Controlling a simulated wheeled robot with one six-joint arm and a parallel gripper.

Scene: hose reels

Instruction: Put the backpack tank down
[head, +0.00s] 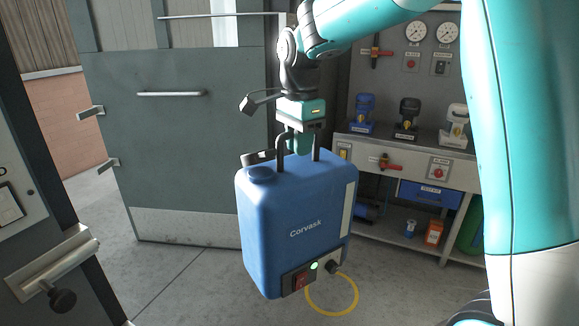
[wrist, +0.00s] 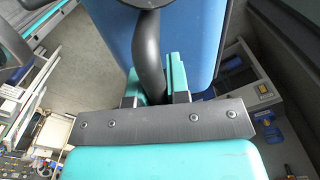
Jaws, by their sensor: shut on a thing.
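The backpack tank (head: 290,220) is a blue box with a cap, the word "Corvask", a red switch and a lit green light low on its front. It hangs in the air, slightly tilted, in the middle of the head view. My gripper (head: 300,140) is above it, shut on its dark top handle. In the wrist view, the gripper's teal fingers (wrist: 160,82) close around the black handle (wrist: 148,50), with the blue tank (wrist: 190,30) beyond. The handle part between the fingers is hidden.
A yellow ring (head: 332,310) is marked on the grey floor, partly behind the tank. A workbench (head: 400,155) with several devices stands at the right. A grey-green door (head: 170,120) stands open behind at the left. The floor left of the tank (head: 190,285) is clear.

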